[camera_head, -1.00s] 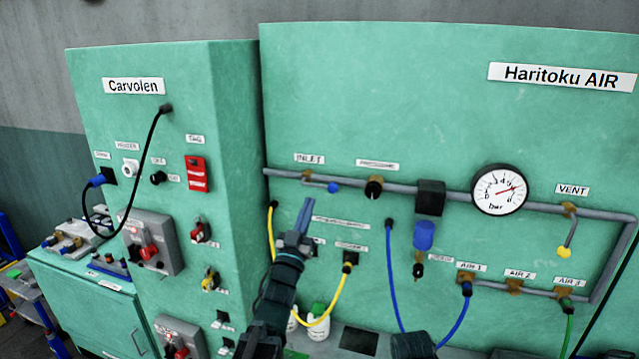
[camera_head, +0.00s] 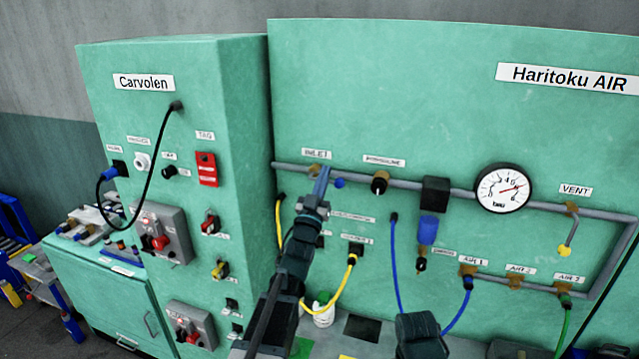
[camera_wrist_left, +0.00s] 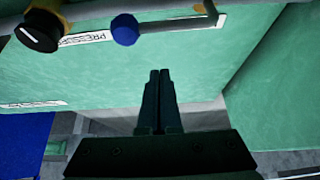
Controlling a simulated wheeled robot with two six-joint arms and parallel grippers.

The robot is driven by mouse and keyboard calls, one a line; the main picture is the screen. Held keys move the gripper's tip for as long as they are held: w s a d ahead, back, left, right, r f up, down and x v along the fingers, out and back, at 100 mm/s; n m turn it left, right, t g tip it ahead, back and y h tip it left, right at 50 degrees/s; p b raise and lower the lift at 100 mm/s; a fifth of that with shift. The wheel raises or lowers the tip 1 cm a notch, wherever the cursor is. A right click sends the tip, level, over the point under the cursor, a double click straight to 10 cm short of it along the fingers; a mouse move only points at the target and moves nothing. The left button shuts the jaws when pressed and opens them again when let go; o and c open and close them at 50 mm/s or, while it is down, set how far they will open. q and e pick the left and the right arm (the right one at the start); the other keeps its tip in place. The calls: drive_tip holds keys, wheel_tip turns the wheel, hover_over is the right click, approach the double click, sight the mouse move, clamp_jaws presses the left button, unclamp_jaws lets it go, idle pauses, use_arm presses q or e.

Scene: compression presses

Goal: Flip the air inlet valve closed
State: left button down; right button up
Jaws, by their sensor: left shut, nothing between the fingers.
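The air inlet valve has a blue ball knob (camera_head: 339,183) under the INLET label (camera_head: 316,154) in the head view. In the left wrist view the blue knob (camera_wrist_left: 125,29) is at the top, on a thin metal lever running right along the pipe. My left gripper (camera_head: 322,172) is shut and empty, its blue-looking fingertips just left of the knob in the head view. In the wrist view the closed fingertips (camera_wrist_left: 160,75) point at the panel, below and right of the knob.
A black pressure knob (camera_head: 379,184) sits right of the valve, and the gauge (camera_head: 503,188) is farther right. The yellow-tipped VENT lever (camera_head: 564,251) hangs down. A yellow hose (camera_head: 341,286) and blue hoses hang below the pipe. The Carvolen cabinet (camera_head: 245,120) juts out at left.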

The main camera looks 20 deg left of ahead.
use_arm(q)
drive_tip(key=w+f+b, duration=0.1)
drive_tip(key=b, duration=0.1)
drive_tip(key=w+f+b, duration=0.1)
drive_tip(key=f+b, duration=0.1)
drive_tip(key=shift+f, duration=0.15)
